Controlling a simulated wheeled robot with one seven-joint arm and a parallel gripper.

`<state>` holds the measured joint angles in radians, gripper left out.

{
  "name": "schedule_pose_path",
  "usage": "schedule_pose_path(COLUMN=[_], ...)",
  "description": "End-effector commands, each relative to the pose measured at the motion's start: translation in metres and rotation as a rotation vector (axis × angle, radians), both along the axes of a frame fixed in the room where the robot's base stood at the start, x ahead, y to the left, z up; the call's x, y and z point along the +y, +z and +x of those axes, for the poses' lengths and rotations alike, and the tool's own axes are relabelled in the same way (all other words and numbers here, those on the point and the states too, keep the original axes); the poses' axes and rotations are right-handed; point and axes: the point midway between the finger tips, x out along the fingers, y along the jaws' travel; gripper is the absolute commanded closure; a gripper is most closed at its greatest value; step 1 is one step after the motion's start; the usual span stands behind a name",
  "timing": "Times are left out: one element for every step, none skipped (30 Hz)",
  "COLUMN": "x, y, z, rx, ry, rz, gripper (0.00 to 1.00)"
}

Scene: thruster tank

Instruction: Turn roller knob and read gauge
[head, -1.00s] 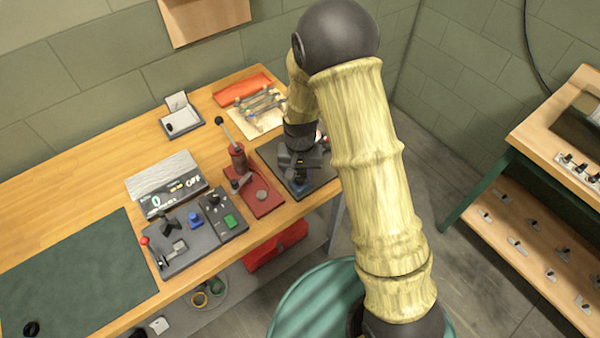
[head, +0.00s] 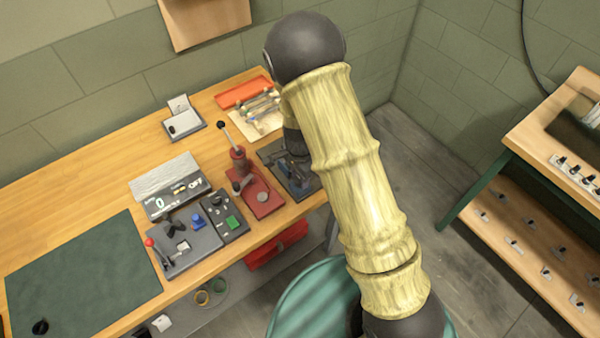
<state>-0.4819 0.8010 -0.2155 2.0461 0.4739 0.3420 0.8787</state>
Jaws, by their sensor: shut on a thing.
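My gripper (head: 297,172) is low over a dark fixture (head: 272,155) at the right end of the bench, partly hidden by my arm. It is shut on what appears to be the roller knob on that fixture. The knob itself is too small and covered to make out. A grey display panel (head: 172,200) stands at the middle of the bench, with a lit 0 on its left and OFF on its right. I cannot tell whether this is the gauge.
A red lever press (head: 262,200) stands just left of the dark fixture. A control box (head: 184,246) with a red-tipped lever and a box with a green button (head: 234,222) lie nearer. A green mat (head: 80,275) covers the left. An orange tray (head: 245,92) lies behind.

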Motion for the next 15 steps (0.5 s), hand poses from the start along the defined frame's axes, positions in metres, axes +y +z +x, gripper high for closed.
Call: schedule_pose_path(x=[0.0011, 0.0011, 0.0011, 0.0011, 0.0011, 0.0011, 0.0011, 0.0011, 0.0010, 0.0011, 0.0011, 0.0011, 0.0011, 0.0011, 0.0011], y=[0.0026, 0.0024, 0.0022, 0.0021, 0.0019, 0.0018, 0.0017, 0.0016, 0.0015, 0.0014, 0.0014, 0.0013, 0.0012, 0.0012, 0.0011], z=[0.0010, 0.0010, 0.0010, 0.0010, 0.0010, 0.0010, 0.0010, 0.0010, 0.0010, 0.0011, 0.0011, 0.0011, 0.0012, 0.0012, 0.0012], rx=[-0.003, -0.003, -0.003, -0.003, -0.003, -0.003, -0.003, -0.003, -0.003, -0.003, -0.003, -0.003, -0.003, -0.003, -0.003], ry=[-0.029, -0.046, -0.067, -0.080, -0.093, -0.108, -0.118, -0.126, -0.134, -0.139, -0.144, -0.148, -0.151, -0.153, -0.154], rz=[0.001, 0.002, 0.002, 0.002, 0.002, 0.002, 0.002, 0.002, 0.001, 0.002, 0.002, 0.002, 0.002, 0.002, 0.002], gripper=[0.91, 0.91, 0.91, 0.91, 0.91, 0.91, 0.91, 0.91, 0.91, 0.91, 0.91, 0.91, 0.91, 0.91, 0.91])
